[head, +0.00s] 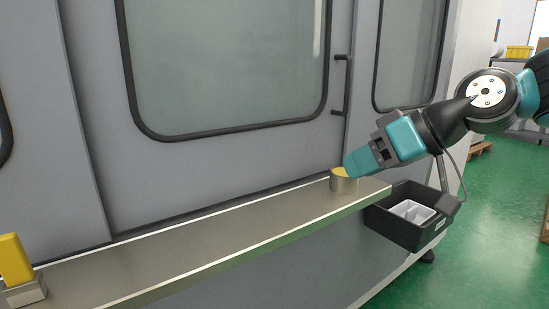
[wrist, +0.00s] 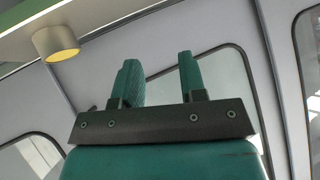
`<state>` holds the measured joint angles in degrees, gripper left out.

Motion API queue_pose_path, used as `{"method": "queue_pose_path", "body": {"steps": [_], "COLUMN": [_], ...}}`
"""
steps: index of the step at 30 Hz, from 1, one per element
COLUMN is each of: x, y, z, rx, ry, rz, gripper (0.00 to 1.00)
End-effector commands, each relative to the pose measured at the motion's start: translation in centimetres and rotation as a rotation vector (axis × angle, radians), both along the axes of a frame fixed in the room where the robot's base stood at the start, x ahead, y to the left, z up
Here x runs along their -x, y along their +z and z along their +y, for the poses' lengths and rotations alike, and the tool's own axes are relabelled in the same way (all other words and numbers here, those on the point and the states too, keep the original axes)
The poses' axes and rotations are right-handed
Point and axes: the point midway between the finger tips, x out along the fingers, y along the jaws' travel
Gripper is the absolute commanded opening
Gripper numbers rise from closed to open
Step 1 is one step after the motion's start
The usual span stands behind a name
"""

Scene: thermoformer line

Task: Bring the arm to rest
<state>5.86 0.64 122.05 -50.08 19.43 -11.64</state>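My gripper (head: 359,163) reaches in from the right in the head view, above the right end of the metal ledge (head: 230,238). In the wrist view its two teal fingers (wrist: 160,80) stand apart with nothing between them. A short metal cylinder with a yellow top (head: 341,184) stands on the ledge near its right end. In the head view the fingertips overlap its upper right edge. In the wrist view the cylinder (wrist: 55,42) lies to the left of the fingers, clear of them.
A black bin (head: 395,231) with a pale tray inside hangs at the ledge's right end, below my arm. A yellow block on a metal base (head: 15,259) is at the ledge's left end. The grey machine wall with windows (head: 225,60) stands behind. Green floor lies open at right.

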Motion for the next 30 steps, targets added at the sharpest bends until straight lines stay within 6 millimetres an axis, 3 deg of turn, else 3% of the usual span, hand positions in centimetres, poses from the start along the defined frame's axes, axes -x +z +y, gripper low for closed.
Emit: {"method": "queue_pose_path", "body": {"steps": [1,3,8,13,15,24,30], "x": [3.3,7.1,14.6,21.3,20.6,20.4,20.4], "y": [-1.5,-3.6,-7.4,-10.3,-7.0,0.2,2.2], "z": [1.2,1.8,1.3,-0.5,-0.4,-0.4,-0.4], "rx": [0.054,0.128,0.282,0.435,0.422,0.419,0.418], "ry": [0.02,0.029,0.034,0.022,0.017,0.017,0.017], "rz": [0.077,0.178,0.356,0.502,0.496,0.493,0.492], "gripper": [0.38,0.38,0.38,0.38,0.38,0.38,0.38]}}
